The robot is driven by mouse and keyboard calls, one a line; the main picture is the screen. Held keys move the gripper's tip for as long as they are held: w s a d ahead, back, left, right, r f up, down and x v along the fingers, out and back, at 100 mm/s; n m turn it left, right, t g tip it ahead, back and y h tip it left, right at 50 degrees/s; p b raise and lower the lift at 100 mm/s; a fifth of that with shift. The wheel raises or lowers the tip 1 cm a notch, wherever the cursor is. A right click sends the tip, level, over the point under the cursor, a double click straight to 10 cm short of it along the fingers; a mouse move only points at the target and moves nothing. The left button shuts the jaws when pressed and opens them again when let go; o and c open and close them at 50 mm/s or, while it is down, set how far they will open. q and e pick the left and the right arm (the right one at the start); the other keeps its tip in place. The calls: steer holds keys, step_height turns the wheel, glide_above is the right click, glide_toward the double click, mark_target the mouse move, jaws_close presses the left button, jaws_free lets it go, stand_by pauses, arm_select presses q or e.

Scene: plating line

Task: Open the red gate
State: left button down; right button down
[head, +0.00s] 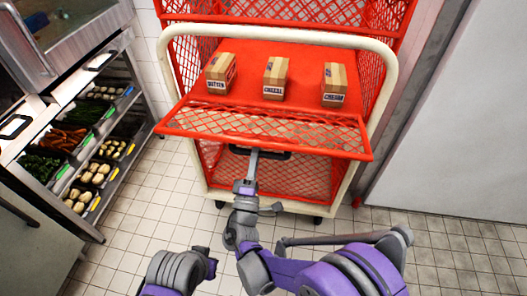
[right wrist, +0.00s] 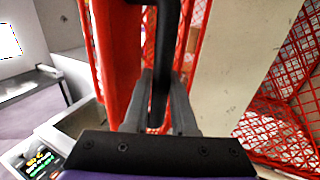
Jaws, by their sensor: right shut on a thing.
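The red gate (head: 240,122) is a mesh panel across the front of a red cage trolley with a cream tubular frame (head: 391,75). In the head view the panel leans out toward me, its near edge clear of the cage front. A black handle (head: 274,154) sits at that near edge. My right gripper (head: 254,158) is shut on the handle. In the right wrist view the black handle (right wrist: 159,70) runs between the grey fingers of the right gripper (right wrist: 165,105), beside red mesh.
Three brown cartons (head: 221,72) stand on the trolley's red shelf (head: 300,60) behind the gate. A steel counter with vegetable trays (head: 80,145) is at the left. A grey wall panel (head: 460,120) is at the right. Tiled floor (head: 130,215) is clear in front.

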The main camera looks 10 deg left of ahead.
steer(key=shift+w+f+t+b, duration=0.2)
steer(key=shift+f+t+b, duration=0.85)
steer(key=shift+f, duration=0.45)
steer(key=c, duration=0.7)
jaws_free()
steer(key=shift+c, duration=0.2)
steer(key=v, duration=1)
steer(key=shift+s+f, duration=0.2)
steer(key=shift+s, duration=0.2)
